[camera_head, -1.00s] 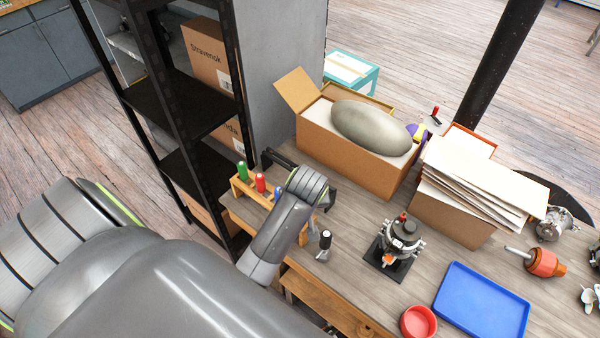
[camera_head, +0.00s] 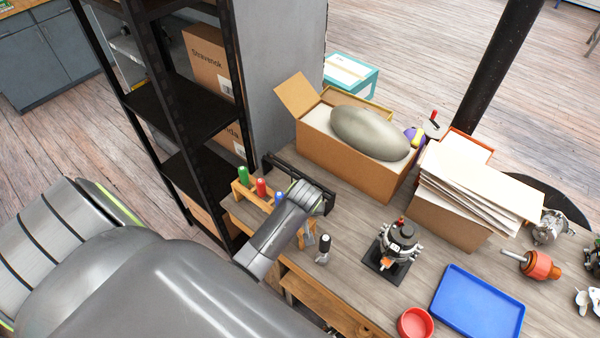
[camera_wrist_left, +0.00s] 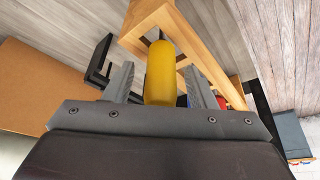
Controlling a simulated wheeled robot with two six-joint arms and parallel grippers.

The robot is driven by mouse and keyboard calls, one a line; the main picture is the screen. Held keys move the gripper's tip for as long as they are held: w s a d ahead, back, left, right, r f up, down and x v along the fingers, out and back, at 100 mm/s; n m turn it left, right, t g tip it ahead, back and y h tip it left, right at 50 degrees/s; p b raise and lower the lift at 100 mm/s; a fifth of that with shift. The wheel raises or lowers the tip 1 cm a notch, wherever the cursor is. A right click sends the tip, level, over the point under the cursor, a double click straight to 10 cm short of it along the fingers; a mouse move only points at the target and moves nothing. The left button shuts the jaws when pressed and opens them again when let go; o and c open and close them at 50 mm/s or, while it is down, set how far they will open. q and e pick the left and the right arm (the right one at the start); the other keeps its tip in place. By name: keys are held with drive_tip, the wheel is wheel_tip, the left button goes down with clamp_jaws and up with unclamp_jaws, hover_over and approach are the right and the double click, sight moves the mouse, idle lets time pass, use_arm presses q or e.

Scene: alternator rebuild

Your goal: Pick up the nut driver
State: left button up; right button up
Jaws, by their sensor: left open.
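A screwdriver-like tool with a yellow handle (camera_wrist_left: 160,74) stands in a wooden rack (camera_wrist_left: 205,52) in the left wrist view; its label is not readable, so I cannot confirm it is the nut driver. My left gripper (camera_wrist_left: 158,85) is open, with one finger on each side of the yellow handle and gaps visible. In the head view my left gripper (camera_head: 300,182) is over the rack's right part and hides the yellow handle. Green (camera_head: 243,175), red (camera_head: 261,187) and blue (camera_head: 279,198) handles show in the rack there. My right gripper is not in view.
A black-handled tool (camera_head: 324,246) stands right of the rack, near the table's front edge. A cardboard box (camera_head: 345,160) is behind the gripper. A black-based fixture (camera_head: 388,262), red bowl (camera_head: 415,323) and blue tray (camera_head: 478,302) lie further right. A black shelf (camera_head: 196,112) is at left.

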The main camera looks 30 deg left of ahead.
use_arm(q)
drive_tip(key=c, duration=1.1)
drive_tip(key=shift+r, duration=0.2)
wheel_tip(320, 180, up, 18)
drive_tip(key=shift+f, duration=0.15)
drive_tip(key=o, duration=0.5)
drive_tip(key=c, duration=0.5)
